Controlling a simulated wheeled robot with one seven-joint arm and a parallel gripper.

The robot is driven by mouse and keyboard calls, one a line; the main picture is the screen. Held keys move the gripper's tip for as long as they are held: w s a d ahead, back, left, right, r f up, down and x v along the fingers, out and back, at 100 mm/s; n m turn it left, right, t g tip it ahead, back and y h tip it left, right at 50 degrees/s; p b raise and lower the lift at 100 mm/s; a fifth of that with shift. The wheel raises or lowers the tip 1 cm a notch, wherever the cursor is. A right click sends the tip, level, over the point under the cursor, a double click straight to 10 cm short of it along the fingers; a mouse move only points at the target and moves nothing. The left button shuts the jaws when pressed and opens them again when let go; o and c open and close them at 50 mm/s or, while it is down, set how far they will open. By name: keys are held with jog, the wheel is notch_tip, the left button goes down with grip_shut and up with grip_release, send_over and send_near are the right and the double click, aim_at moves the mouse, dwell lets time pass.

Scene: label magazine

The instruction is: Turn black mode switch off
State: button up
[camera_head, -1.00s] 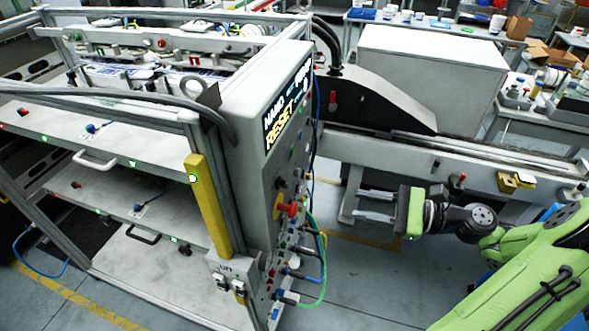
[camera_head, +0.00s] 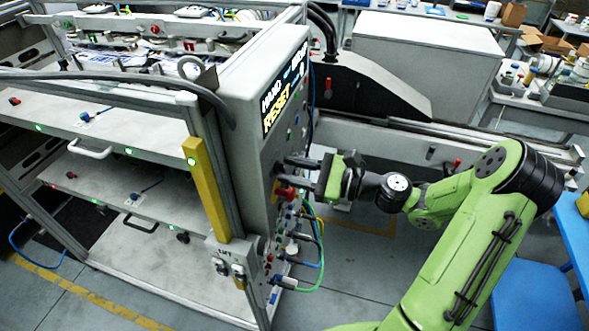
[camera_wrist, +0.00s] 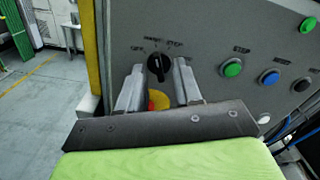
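The black mode switch (camera_wrist: 157,66) is a round rotary knob on the grey control panel (camera_wrist: 215,25), with printed labels around it. In the wrist view it lies between and just beyond the fingertips of my gripper (camera_wrist: 157,72). The fingers are apart, one on each side of the knob, with no clear contact visible. In the head view my gripper (camera_head: 285,169) reaches the panel's side face from the right, and its fingers hide the knob.
A red and yellow knob (camera_wrist: 158,100) sits just below the switch, partly hidden by my gripper. Green (camera_wrist: 232,68), blue (camera_wrist: 269,77) and black (camera_wrist: 301,85) buttons are to the right. Cables (camera_head: 314,235) hang from the panel's lower part. A yellow post (camera_head: 207,188) stands at the panel's left.

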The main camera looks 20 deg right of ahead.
grip_shut()
jog(key=shift+n, duration=0.3)
jog(key=n, duration=0.4)
jog(key=shift+f+b, duration=0.1)
jog(key=shift+b, duration=0.3)
jog(key=shift+n+b, duration=0.7)
jog(key=shift+n, duration=1.4)
grip_release()
